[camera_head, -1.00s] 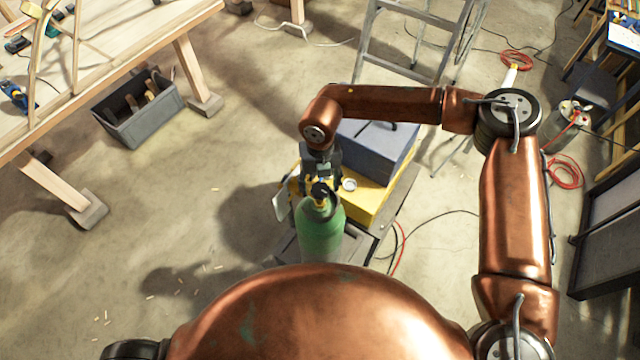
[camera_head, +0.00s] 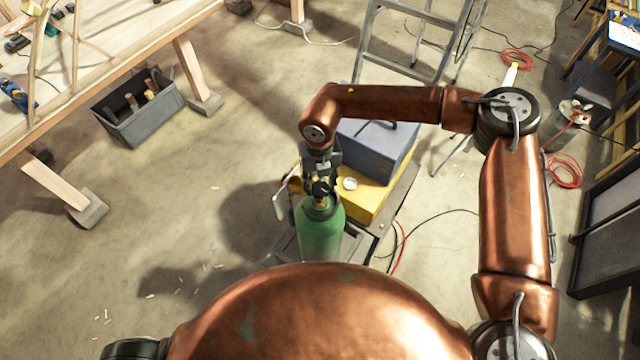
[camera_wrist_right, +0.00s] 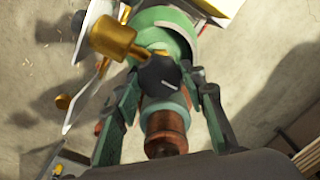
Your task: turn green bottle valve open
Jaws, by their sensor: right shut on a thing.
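The green bottle (camera_head: 320,232) stands upright in front of me, its lower part hidden behind my body. On its top is a black valve knob (camera_head: 321,188). My right gripper (camera_head: 322,182) reaches down over the bottle's top and is shut on the knob. In the right wrist view, the knob (camera_wrist_right: 158,80) lies between the two fingers of my right gripper (camera_wrist_right: 165,100). A brass fitting (camera_wrist_right: 115,38) sits beside it, above the green bottle (camera_wrist_right: 172,22). My left gripper is not in view.
A yellow case (camera_head: 378,200) and a blue-grey box (camera_head: 385,150) stand just behind the bottle. A stepladder (camera_head: 410,45) is farther back. A grey crate (camera_head: 140,115) stands by the workbench (camera_head: 110,50) at left. Red and black hoses lie at right. Floor left of the bottle is mostly clear.

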